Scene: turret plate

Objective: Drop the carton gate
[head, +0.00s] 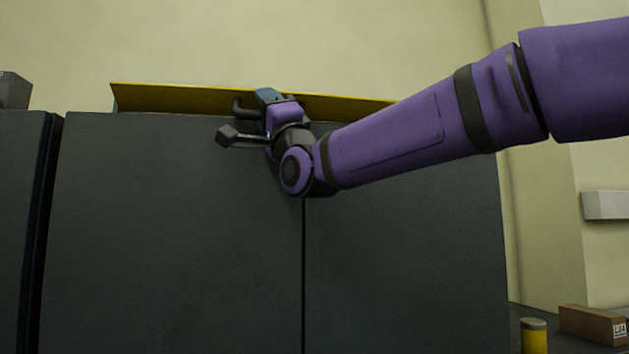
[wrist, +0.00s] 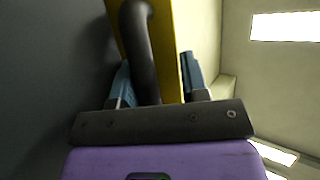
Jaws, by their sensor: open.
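The carton gate appears to be the long yellow plate (head: 180,98) along the top of the dark grey cabinet front. A dark curved handle (head: 240,106) stands out from it near the middle. My gripper (head: 268,97) is at this handle, partly hidden by my own wrist. In the wrist view the handle (wrist: 143,55) and the yellow plate (wrist: 174,40) run between the two blue fingers of my gripper (wrist: 157,78). The fingers are open, one on each side. I cannot tell whether either finger touches the handle or plate.
Dark grey panels (head: 170,220) fill the space below the plate, with a vertical seam. A grey block (head: 14,90) stands at the far left. A brown carton (head: 593,325) and a yellow post (head: 533,338) are at the lower right. A pale wall is behind.

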